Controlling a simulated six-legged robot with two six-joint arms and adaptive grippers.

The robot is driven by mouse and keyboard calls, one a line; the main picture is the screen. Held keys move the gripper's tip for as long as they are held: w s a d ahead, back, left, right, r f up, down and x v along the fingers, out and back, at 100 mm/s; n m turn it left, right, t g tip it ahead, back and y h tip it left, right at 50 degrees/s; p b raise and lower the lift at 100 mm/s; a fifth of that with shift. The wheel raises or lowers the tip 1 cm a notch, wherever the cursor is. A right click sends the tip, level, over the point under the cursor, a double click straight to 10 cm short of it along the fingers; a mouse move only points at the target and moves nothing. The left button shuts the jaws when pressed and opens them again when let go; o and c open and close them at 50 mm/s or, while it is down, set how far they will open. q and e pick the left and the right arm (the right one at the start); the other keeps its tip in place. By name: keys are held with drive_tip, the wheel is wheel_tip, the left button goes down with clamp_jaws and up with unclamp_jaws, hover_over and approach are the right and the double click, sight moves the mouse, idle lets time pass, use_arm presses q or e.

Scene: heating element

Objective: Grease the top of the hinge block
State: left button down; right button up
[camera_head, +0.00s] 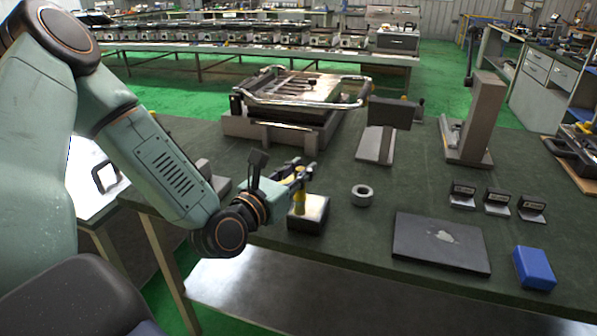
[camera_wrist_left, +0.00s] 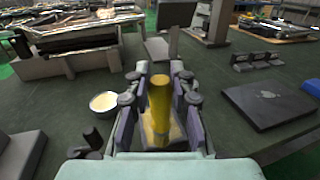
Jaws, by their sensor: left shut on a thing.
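My left gripper (camera_head: 300,178) is shut on a yellow cylindrical tool (camera_head: 299,203), held upright; the tool also shows between the fingers in the left wrist view (camera_wrist_left: 159,105). The tool is directly over a dark block with a bright, pale top (camera_head: 317,207), which looks like the hinge block. Its top shows around the tool in the left wrist view (camera_wrist_left: 178,132). The tool's lower end looks at or very close to that top; contact cannot be told. A round tin with cream-coloured contents (camera_wrist_left: 104,102) is left of the gripper in the wrist view. My right gripper is not in view.
A dark laptop-like slab (camera_head: 440,242), a blue box (camera_head: 534,268) and small black-faced holders (camera_head: 497,203) are farther right. A large fixture with handles (camera_head: 285,115) and grey stands (camera_head: 475,125) are behind.

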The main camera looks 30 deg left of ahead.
use_arm(q)
drive_tip(key=shift+w+a+r+p, duration=0.15)
drive_tip(key=shift+r+p, duration=0.1)
drive_tip(key=shift+r, duration=0.2)
drive_tip(key=shift+w+a+r+p, duration=0.1)
drive_tip(key=shift+w+r+p, duration=0.1)
drive_tip(key=shift+r, duration=0.6)
drive_tip(key=r+p, duration=0.2)
drive_tip(key=shift+s+d+r, duration=0.15)
drive_tip(key=shift+d+r, duration=0.05)
drive_tip(key=shift+r, duration=0.1)
drive_tip(key=shift+a+r+p, duration=0.2)
drive_tip(key=shift+r+p, duration=0.65)
drive_tip(key=shift+d+r, duration=0.1)
